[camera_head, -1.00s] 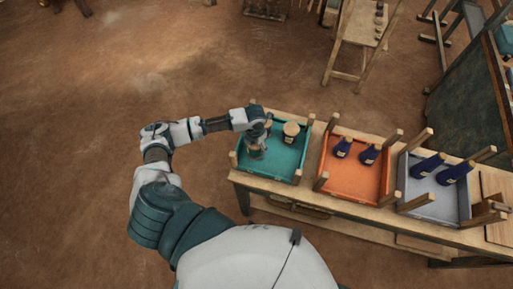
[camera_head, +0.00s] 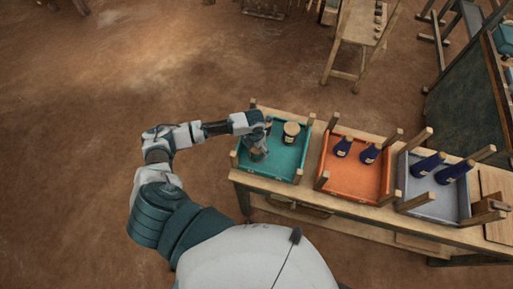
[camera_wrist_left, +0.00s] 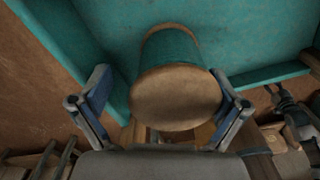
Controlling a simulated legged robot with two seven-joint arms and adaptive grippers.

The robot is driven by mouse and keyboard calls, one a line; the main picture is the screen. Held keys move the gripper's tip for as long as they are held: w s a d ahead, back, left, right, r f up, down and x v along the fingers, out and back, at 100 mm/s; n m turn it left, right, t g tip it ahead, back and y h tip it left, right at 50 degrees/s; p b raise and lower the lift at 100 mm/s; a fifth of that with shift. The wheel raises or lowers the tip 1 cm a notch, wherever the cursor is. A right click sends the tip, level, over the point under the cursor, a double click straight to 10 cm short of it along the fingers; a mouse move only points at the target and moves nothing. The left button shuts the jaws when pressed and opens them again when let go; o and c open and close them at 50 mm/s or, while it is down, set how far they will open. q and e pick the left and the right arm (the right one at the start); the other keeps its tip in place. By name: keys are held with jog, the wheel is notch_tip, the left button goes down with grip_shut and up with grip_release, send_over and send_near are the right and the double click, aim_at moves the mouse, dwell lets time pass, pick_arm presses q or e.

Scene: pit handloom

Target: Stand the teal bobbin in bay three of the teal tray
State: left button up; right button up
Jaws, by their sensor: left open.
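The teal tray (camera_head: 287,172) sits at the left end of the bench. My left gripper (camera_head: 258,153) is over the tray's near left part, pointing down. In the left wrist view the teal bobbin (camera_wrist_left: 172,50) stands in the tray, its round wooden end (camera_wrist_left: 176,98) facing the camera. The open fingers of my left gripper (camera_wrist_left: 160,108) are on either side of it, with gaps visible. In the head view the gripper mostly hides this bobbin. Bay numbers cannot be read. My right gripper is not in view.
Another bobbin with a wooden top (camera_head: 291,131) stands in the tray's far part, and a dark one shows partly behind my wrist. An orange tray (camera_head: 352,182) and a grey tray (camera_head: 437,206), each with two dark blue bobbins, are to the right. Wooden posts rise at the tray corners.

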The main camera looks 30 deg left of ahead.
pick_arm(q)
jog(key=shift+w+r, duration=0.1)
jog(key=shift+r, duration=0.35)
jog(key=r, duration=0.6)
jog(key=d+r, duration=0.1)
jog(key=r, duration=0.3)
jog(key=shift+r, duration=0.5)
jog(key=shift+a+r, duration=0.2)
jog(key=shift+a, duration=0.25)
jog(key=shift+d, duration=0.15)
